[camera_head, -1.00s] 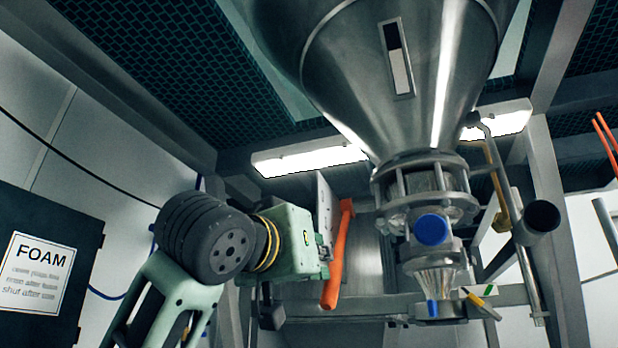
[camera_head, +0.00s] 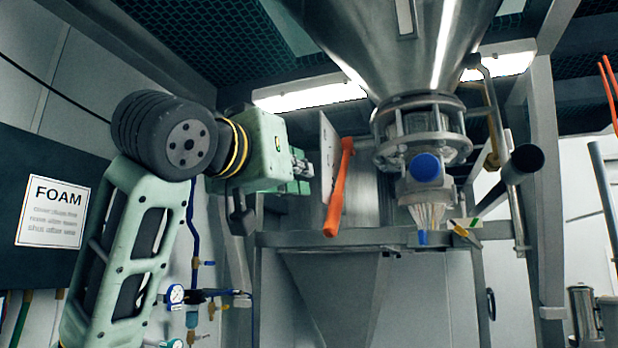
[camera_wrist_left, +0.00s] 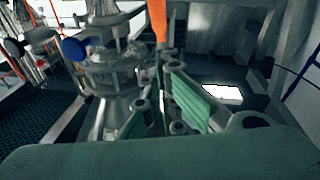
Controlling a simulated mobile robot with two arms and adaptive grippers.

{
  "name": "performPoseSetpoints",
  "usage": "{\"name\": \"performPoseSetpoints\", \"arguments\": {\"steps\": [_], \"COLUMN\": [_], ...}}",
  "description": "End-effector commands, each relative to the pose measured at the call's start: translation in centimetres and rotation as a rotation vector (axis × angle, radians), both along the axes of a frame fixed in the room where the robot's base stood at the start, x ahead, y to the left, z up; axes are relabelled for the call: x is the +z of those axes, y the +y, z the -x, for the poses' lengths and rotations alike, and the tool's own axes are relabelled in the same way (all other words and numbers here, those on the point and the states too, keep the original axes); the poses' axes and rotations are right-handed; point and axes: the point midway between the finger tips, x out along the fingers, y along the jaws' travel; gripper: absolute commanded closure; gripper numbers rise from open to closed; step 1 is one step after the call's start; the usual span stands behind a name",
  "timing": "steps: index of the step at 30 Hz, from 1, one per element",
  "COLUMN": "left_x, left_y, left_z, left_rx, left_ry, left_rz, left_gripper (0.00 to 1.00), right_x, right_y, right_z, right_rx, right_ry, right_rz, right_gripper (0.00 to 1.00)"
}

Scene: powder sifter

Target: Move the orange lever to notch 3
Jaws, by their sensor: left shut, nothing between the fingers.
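The orange lever (camera_head: 340,187) hangs beside a pale upright plate (camera_head: 328,165), left of the steel hopper's outlet. It slants slightly, with its lower end to the left. My left gripper (camera_head: 306,168) is left of the plate and lever, with its fingers shut and empty and a small gap to the lever. In the left wrist view, the orange lever (camera_wrist_left: 157,20) shows at the top, just beyond the gripper's fingers (camera_wrist_left: 168,65). I cannot make out notches or numbers on the plate. My right gripper is not in view.
The hopper (camera_head: 400,45) narrows to a valve with a blue round cap (camera_head: 426,168), close right of the lever. A grey frame beam (camera_head: 370,238) runs below. A dark cabinet with a FOAM sign (camera_head: 53,211) stands at left, with gauges and hoses lower down.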

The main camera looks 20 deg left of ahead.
Motion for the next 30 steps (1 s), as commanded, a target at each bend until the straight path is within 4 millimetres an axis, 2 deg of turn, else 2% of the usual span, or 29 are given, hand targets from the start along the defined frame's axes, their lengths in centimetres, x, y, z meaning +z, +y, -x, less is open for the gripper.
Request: {"name": "performPoseSetpoints", "arguments": {"steps": [1,6,9,13,18,21,24,30], "left_x": [-0.3,-0.5,-0.5,-0.8,-2.1,-3.4,-4.6,-6.5], "left_y": [0.2,0.6,0.8,0.6,-0.8,-1.4,-1.4,-0.5], "left_z": [1.1,3.7,4.6,4.4,2.1,1.5,1.8,3.8], "left_rx": [-0.001,-0.001,-0.001,0.002,0.006,0.011,0.022,0.052], "left_ry": [-0.006,-0.006,-0.004,-0.017,-0.122,-0.222,-0.322,-0.466], "left_rz": [0.001,0.001,0.001,-0.001,0.005,0.023,0.047,0.091], "left_gripper": [1.0,1.0,1.0,1.0,1.0,1.0,1.0,1.0], "right_x": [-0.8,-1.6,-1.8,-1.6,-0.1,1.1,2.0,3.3], "right_y": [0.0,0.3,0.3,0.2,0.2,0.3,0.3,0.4], "right_z": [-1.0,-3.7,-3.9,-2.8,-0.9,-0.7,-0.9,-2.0], "right_rx": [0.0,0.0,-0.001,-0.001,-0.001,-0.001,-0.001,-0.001], "right_ry": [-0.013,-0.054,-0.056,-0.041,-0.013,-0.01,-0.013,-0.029], "right_rz": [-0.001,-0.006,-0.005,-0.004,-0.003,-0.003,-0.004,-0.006], "right_gripper": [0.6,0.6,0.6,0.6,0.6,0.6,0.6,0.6]}}
